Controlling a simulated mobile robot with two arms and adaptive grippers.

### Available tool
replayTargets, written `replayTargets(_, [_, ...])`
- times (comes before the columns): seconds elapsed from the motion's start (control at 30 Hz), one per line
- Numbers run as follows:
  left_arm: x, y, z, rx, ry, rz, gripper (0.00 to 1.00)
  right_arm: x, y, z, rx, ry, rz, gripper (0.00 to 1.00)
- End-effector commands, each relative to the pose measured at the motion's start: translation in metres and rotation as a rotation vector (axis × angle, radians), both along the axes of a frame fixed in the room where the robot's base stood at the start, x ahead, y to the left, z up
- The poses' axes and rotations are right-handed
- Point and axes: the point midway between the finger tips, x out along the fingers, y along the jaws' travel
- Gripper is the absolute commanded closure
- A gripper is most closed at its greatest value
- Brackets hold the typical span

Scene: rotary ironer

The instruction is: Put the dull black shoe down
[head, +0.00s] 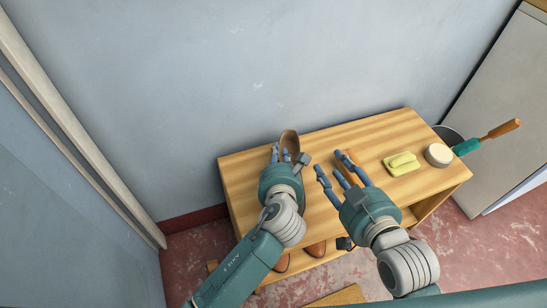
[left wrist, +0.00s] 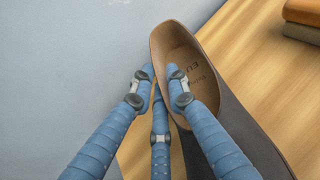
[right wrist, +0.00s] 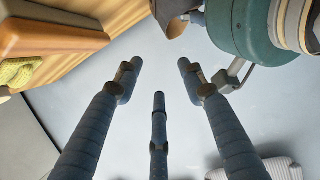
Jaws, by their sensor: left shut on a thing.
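The dull black shoe (head: 289,142) is at the back left of the wooden bench (head: 245,173). The left wrist view shows its dark side (left wrist: 245,130) and tan insole (left wrist: 183,57). My left gripper (head: 284,154) is shut on the shoe's heel rim, with fingers on both sides of the rim. I cannot tell whether the sole touches the bench top. My right gripper (head: 338,172) is open over the middle of the bench, with nothing between its fingers (right wrist: 160,75). Part of the shoe also shows at the top of the right wrist view (right wrist: 168,14).
An orange-brown block, perhaps a brush (head: 349,159), lies behind my right gripper. A yellow cloth or sponge (head: 402,163) and a round pale tin (head: 438,154) stand to the right. Brown shoes (head: 316,248) are below the bench top. A wall (head: 250,80) rises behind.

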Motion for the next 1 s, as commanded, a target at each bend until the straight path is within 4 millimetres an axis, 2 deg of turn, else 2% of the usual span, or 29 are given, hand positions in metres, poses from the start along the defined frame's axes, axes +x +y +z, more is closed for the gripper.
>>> replayTargets(0.1, [0.000,0.000,-0.007,-0.002,-0.003,0.001,1.00,0.008,0.004,0.017,0.020,-0.083,0.006,0.60])
replayTargets(0.23, [0.000,0.000,-0.009,-0.001,-0.003,0.000,1.00,0.011,0.007,0.028,0.030,-0.127,0.009,0.60])
replayTargets(0.57, [0.000,0.000,-0.009,-0.001,-0.003,0.000,1.00,0.011,0.007,0.029,0.030,-0.129,0.008,0.60])
replayTargets(0.67, [0.000,0.000,-0.011,0.000,-0.003,0.000,1.00,0.010,0.022,0.029,-0.006,-0.110,0.008,0.60])
replayTargets(0.73, [0.000,0.000,-0.013,0.000,-0.003,-0.001,1.00,0.009,0.024,0.027,-0.004,-0.101,0.008,0.60])
replayTargets(0.77, [0.000,0.000,-0.015,0.001,0.000,0.000,0.84,0.009,0.023,0.026,-0.006,-0.097,0.008,0.60])
replayTargets(0.83, [0.000,0.000,-0.015,0.002,0.001,-0.001,0.70,0.009,0.023,0.026,-0.006,-0.097,0.007,0.60])
replayTargets(0.87, [0.000,0.000,-0.016,0.002,0.001,-0.001,0.67,0.009,0.023,0.026,-0.005,-0.097,0.007,0.60])
replayTargets(1.0, [0.000,0.000,-0.016,0.002,0.001,-0.001,0.67,0.009,0.022,0.026,-0.003,-0.098,0.006,0.60])
